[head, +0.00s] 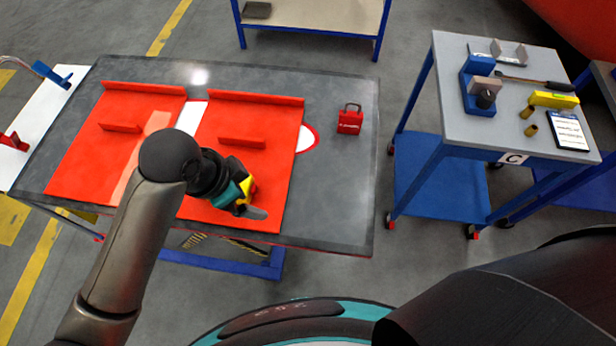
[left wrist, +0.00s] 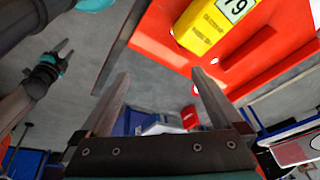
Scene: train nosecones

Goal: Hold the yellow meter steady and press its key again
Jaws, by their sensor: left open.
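The yellow meter (left wrist: 208,25) is at the top of the left wrist view, with a white display reading 79, against a red panel. In the head view only a small yellow part of it (head: 249,188) shows at my left gripper (head: 253,200); the rest is hidden. In the left wrist view my left gripper (left wrist: 160,92) has its fingers spread with nothing between them, and the meter is beyond the right finger. No key can be made out. My right gripper (left wrist: 65,52) shows small at the left of the wrist view, its fingers apart and empty.
Red panels (head: 75,155) with upright ribs lie on the grey table (head: 345,200). A red padlock-shaped block (head: 350,120) stands at its right. The cart marked C (head: 455,75) holds a blue fixture (head: 478,100), a screwdriver (head: 545,84) and a yellow block (head: 553,100). Floor separates them.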

